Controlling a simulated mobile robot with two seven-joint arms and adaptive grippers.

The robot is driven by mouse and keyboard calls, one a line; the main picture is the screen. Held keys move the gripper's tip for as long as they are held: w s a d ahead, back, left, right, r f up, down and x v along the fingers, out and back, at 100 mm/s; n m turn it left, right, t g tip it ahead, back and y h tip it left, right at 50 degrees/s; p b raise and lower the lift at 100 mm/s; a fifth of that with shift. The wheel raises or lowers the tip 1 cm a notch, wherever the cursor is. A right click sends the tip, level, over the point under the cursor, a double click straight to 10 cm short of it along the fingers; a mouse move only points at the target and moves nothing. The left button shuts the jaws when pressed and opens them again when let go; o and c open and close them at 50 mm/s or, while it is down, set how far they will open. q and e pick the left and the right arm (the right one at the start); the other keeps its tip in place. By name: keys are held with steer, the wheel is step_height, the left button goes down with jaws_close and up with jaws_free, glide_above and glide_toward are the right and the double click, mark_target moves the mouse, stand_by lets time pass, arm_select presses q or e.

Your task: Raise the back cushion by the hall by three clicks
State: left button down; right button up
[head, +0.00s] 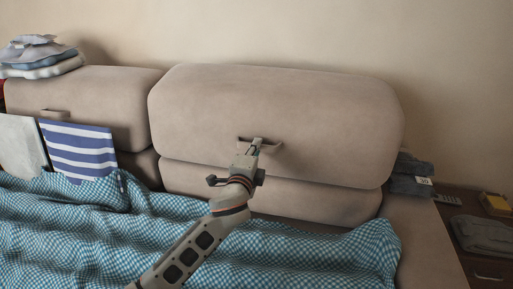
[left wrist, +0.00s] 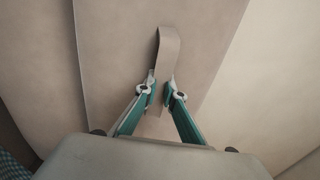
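The sofa has two beige back cushions side by side. The wide right back cushion (head: 300,100) is raised above a lower padded section, with a seam between them. The left back cushion (head: 95,95) stands a little lower. The frames do not show which is by the hall. A beige pull strap (left wrist: 168,50) loops from the right cushion's front. My left gripper (head: 256,146) is at this strap; in the left wrist view its fingers (left wrist: 163,92) sit on either side of the strap and appear to pinch it. My right gripper is out of view.
A blue checked blanket (head: 300,250) covers the seat. Folded laundry (head: 42,58) lies on the left cushion's top, and a striped towel (head: 78,150) hangs in front. Folded grey cloths (head: 410,180) lie on the right armrest, beside a dark side table (head: 480,255). The wall is close behind.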

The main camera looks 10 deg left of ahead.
arm_select(q)
steer(key=shift+f, duration=0.25)
steer(key=shift+s+d+f+b, duration=0.15)
steer(key=shift+s+f+b, duration=0.05)
steer(key=shift+f+b, duration=0.3)
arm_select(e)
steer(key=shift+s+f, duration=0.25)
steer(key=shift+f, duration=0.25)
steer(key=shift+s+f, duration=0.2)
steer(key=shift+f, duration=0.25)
arm_select(q)
steer(key=s+b, duration=0.1)
steer(key=s, duration=0.1)
steer(key=s+f+t+b, duration=0.1)
steer(key=b, duration=0.1)
steer(key=s+t+b, duration=0.1)
steer(key=s, duration=0.1)
steer(key=shift+s+f, duration=0.3)
steer(key=shift+f, duration=0.05)
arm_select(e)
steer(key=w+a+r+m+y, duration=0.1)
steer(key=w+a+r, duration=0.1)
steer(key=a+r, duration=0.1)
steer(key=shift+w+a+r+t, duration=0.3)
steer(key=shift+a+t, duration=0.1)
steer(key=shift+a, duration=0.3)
